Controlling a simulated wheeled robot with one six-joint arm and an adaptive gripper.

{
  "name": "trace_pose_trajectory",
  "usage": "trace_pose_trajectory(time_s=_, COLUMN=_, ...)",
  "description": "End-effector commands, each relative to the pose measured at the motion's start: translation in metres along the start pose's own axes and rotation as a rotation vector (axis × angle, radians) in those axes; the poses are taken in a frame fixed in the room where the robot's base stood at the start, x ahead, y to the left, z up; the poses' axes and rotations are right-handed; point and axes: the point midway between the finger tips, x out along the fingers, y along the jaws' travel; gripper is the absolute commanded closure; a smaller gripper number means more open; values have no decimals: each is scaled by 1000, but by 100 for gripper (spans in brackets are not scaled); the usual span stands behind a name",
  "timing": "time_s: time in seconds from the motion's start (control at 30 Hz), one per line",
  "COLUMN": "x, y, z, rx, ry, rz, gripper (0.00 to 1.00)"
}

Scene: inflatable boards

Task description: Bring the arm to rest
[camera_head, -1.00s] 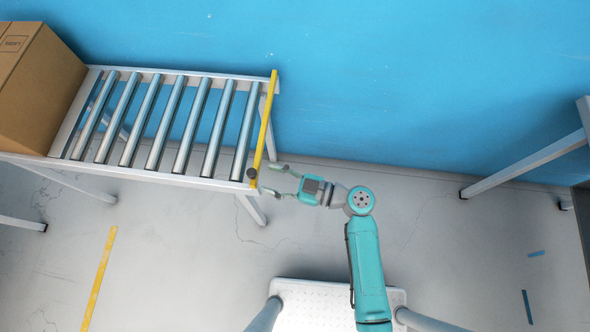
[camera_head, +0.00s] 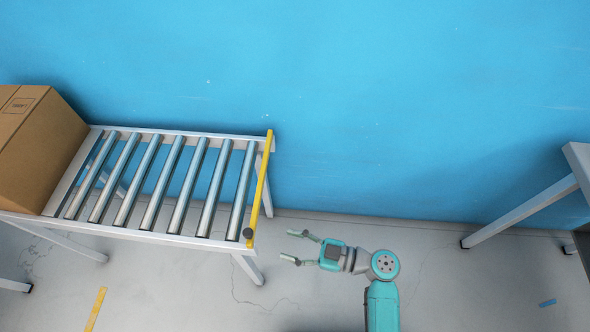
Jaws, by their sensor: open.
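My gripper (camera_head: 294,247) is at the end of my teal and grey arm (camera_head: 382,290), in the lower middle of the head view. Its two fingers point left and are spread apart with nothing between them. The fingertips are a short way right of the yellow end bar (camera_head: 261,190) of the roller conveyor, apart from it in the picture. The lower part of my arm runs out of the bottom edge.
The roller conveyor (camera_head: 150,234) stands at left, with a cardboard box (camera_head: 38,145) on its far left end. A grey table frame (camera_head: 525,207) is at right. A blue wall (camera_head: 400,100) is behind. Grey floor (camera_head: 440,300) is clear between them.

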Motion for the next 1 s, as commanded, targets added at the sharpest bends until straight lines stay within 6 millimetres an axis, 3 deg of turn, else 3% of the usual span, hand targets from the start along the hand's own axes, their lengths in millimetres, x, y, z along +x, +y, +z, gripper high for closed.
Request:
trace_pose_trajectory(time_s=0.27, x=-1, y=-3, z=4, rx=19, ry=-16, rz=13, gripper=47)
trace_pose_trajectory(time_s=0.47, x=-14, y=-26, z=42, rx=182, ry=-171, rz=160, gripper=47)
trace_pose_trajectory(time_s=0.6, x=-40, y=-50, z=73, rx=329, ry=-318, rz=348, gripper=47)
trace_pose_trajectory(time_s=0.73, x=-73, y=-71, z=91, rx=427, ry=-423, rz=536, gripper=47)
trace_pose_trajectory(time_s=0.87, x=-111, y=-92, z=94, rx=488, ry=-494, rz=726, gripper=47)
trace_pose_trajectory(time_s=1.0, x=-152, y=-113, z=81, rx=509, ry=-529, rz=924, gripper=47)
